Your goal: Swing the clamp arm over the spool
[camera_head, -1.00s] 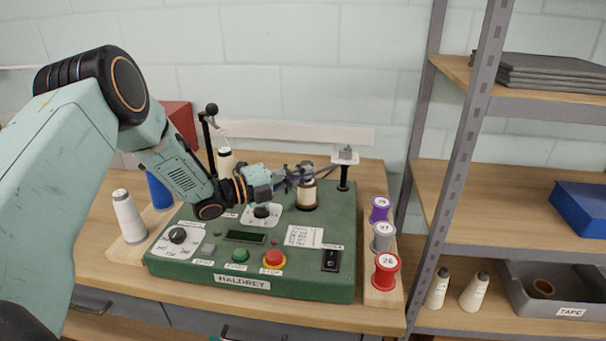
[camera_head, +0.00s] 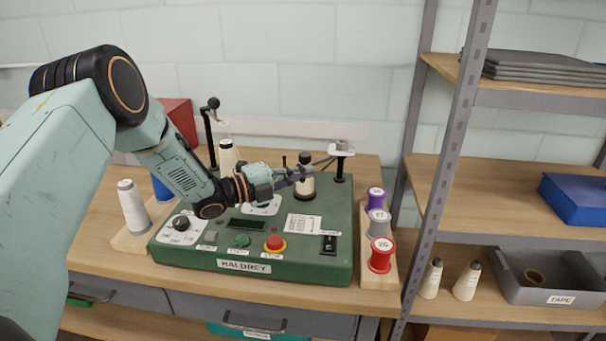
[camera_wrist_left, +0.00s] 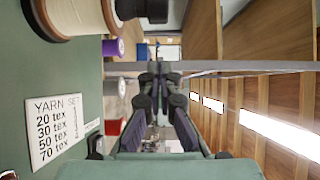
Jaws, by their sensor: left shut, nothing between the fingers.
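A cream spool (camera_head: 305,188) with a dark top stands upright on the green machine (camera_head: 255,266); part of it also shows at the upper left of the left wrist view (camera_wrist_left: 75,18). Behind it to the right, a dark post carries a pale plate (camera_head: 342,149). A thin grey bar, seemingly the clamp arm (camera_head: 324,161), slants from there down left towards the spool; whether it is over the spool is unclear. My left gripper (camera_head: 308,172) is shut and empty, its fingers close to the spool and partly overlapping it in the head view. Its fingers also show in the left wrist view (camera_wrist_left: 160,78).
Purple, grey and red spools (camera_head: 380,256) stand on a wooden strip at right. A black ball-topped lever (camera_head: 211,130) rises at the machine's back left. A white cone (camera_head: 132,207) stands at left. Metal shelving (camera_head: 440,160) bounds the right side.

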